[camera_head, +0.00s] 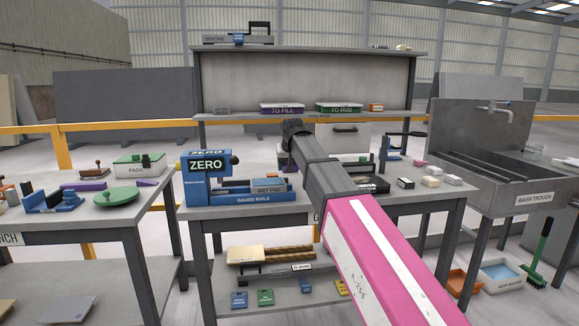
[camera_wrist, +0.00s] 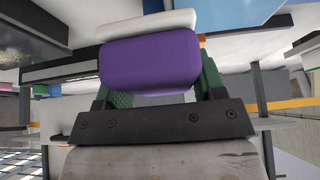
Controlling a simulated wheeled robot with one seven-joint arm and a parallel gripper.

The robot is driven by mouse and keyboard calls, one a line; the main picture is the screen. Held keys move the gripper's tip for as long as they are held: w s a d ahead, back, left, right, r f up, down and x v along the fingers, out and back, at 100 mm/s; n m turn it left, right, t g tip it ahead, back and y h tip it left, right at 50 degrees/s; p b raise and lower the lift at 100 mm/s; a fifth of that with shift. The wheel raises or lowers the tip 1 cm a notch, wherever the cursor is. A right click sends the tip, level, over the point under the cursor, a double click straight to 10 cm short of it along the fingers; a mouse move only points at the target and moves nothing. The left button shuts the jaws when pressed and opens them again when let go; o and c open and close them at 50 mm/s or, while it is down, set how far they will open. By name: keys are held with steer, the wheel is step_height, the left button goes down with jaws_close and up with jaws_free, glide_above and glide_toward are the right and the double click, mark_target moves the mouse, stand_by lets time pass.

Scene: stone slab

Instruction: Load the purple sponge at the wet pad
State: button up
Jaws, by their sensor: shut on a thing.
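In the wrist view, my gripper (camera_wrist: 158,88) is shut on the purple sponge (camera_wrist: 150,62), which has a white layer along its upper edge. Green fingers show at both sides of the sponge. In the head view, the wet pad label (camera_head: 268,189) is on a grey block on the blue gauge rails fixture (camera_head: 240,198), on the middle bench. The blue ZERO block (camera_head: 206,164) stands at its left end. My pink and dark arm reaches up to the right of the fixture.
The middle bench (camera_head: 420,196) holds several small blocks at its right. A shelf behind bears the purple TO FILL tray (camera_head: 282,109) and green TO RUB tray (camera_head: 338,107). The wash trough (camera_head: 533,198) is at right. A left table holds a PADS box (camera_head: 138,168) and a green dish (camera_head: 109,197).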

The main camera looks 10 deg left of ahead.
steer(key=shift+a, duration=0.1)
step_height(320, 180, up, 2)
glide_above(267, 180)
steer(key=shift+s+d+r, duration=0.2)
steer(key=shift+s+d, duration=0.05)
steer(key=shift+s, duration=0.2)
steer(key=shift+f, duration=2.95)
steer(key=shift+s+f, duration=0.1)
steer(key=shift+f, duration=0.5)
steer(key=shift+r, duration=3.5)
